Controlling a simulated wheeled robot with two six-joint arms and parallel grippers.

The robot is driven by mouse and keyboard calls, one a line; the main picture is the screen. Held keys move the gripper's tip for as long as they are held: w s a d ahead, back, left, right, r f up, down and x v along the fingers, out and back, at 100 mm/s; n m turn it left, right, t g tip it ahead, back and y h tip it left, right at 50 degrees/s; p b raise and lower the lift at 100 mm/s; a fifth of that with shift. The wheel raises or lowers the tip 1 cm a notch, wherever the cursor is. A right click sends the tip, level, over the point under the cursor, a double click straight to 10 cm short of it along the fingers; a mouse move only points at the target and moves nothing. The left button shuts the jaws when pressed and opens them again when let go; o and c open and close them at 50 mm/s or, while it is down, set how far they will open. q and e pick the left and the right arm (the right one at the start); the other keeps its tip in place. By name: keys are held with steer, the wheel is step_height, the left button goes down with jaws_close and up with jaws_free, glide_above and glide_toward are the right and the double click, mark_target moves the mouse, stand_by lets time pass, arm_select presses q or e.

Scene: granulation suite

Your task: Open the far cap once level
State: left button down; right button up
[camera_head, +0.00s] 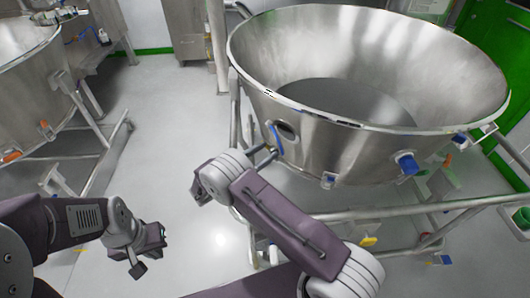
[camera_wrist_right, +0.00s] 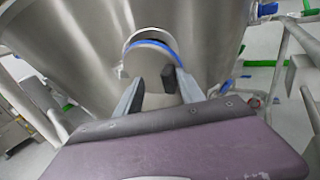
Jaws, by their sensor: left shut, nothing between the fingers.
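A large steel bowl (camera_head: 340,120) stands tilted in a pipe frame. A round port (camera_head: 287,131) with a blue strip (camera_head: 277,139) is on its near left wall. In the right wrist view, the blue-edged port (camera_wrist_right: 152,44) lies straight ahead. My right gripper (camera_head: 266,156) is at this port; in its wrist view the fingers (camera_wrist_right: 155,92) are apart, with a grey rounded part between them. I cannot tell if they touch it. A blue-capped fitting (camera_head: 407,164) is further right on the bowl. My left gripper (camera_head: 150,249) is shut and empty above the floor.
A second steel vessel (camera_head: 28,75) on a frame stands at the left, with orange fittings. The bowl's frame rails (camera_head: 440,207) run below it at the right. Open grey floor (camera_head: 170,110) lies between the two vessels.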

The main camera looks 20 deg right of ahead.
stand_by(0.7)
steer(key=v, duration=0.9)
